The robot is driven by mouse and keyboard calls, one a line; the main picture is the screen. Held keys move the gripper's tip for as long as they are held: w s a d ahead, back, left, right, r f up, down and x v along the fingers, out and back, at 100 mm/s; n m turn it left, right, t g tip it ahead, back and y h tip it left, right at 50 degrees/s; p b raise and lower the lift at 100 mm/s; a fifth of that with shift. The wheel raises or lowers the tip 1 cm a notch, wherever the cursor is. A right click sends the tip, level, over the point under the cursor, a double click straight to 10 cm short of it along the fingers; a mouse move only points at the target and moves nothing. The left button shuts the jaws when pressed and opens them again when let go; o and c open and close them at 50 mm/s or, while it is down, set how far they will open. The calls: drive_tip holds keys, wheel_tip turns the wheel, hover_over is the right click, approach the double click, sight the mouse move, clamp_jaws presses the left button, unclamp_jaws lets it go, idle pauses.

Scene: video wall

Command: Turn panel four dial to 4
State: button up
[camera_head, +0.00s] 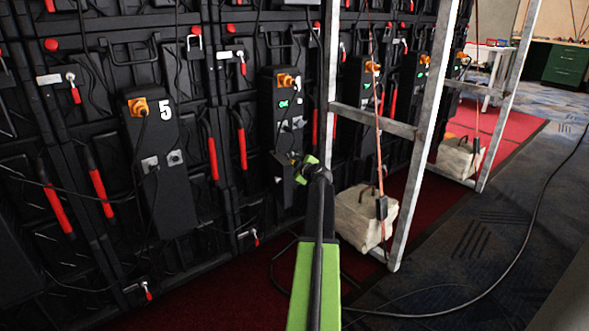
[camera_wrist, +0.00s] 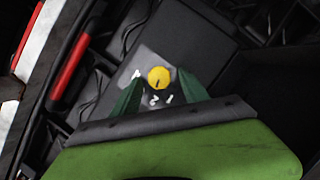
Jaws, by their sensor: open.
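The panel four box (camera_head: 285,108) is a black unit on the wall, right of the box marked 5. Its dial (camera_wrist: 158,80) is a round yellow knob with a dark mark, on a grey plate with small white figures around it. My gripper (camera_wrist: 159,75) is open, with one dark green finger on each side of the dial in the wrist view. I cannot tell whether the fingers touch it. In the head view my gripper (camera_head: 298,168) is at the lower part of the panel four box and hides the dial. The dial's exact setting is unclear.
The panel 5 box (camera_head: 158,165) stands to the left. A metal frame (camera_head: 345,95) rises just right of my arm, with a pale weight bag (camera_head: 362,216) at its foot. Cables hang along the wall and cross the floor. Open carpet (camera_head: 470,235) lies to the right.

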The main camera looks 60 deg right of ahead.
drive_tip(key=shift+w, duration=0.1)
drive_tip(key=c, duration=1.1)
drive_tip(key=shift+a, duration=0.1)
clamp_jaws()
drive_tip(key=shift+r, duration=0.1)
drive_tip(key=shift+d+m+t+y+p, duration=0.2)
drive_tip(key=shift+m+t+y, duration=0.15)
drive_tip(key=shift+m+y, duration=1.15)
drive_tip(key=shift+d+m+t+y+p, duration=0.1)
drive_tip(key=shift+d+m+t+y, duration=0.2)
drive_tip(key=shift+m+y, duration=1.2)
drive_tip(key=shift+d+m+t+y+p, duration=0.15)
drive_tip(key=shift+m+t+y, duration=0.3)
drive_tip(key=shift+m, duration=1.95)
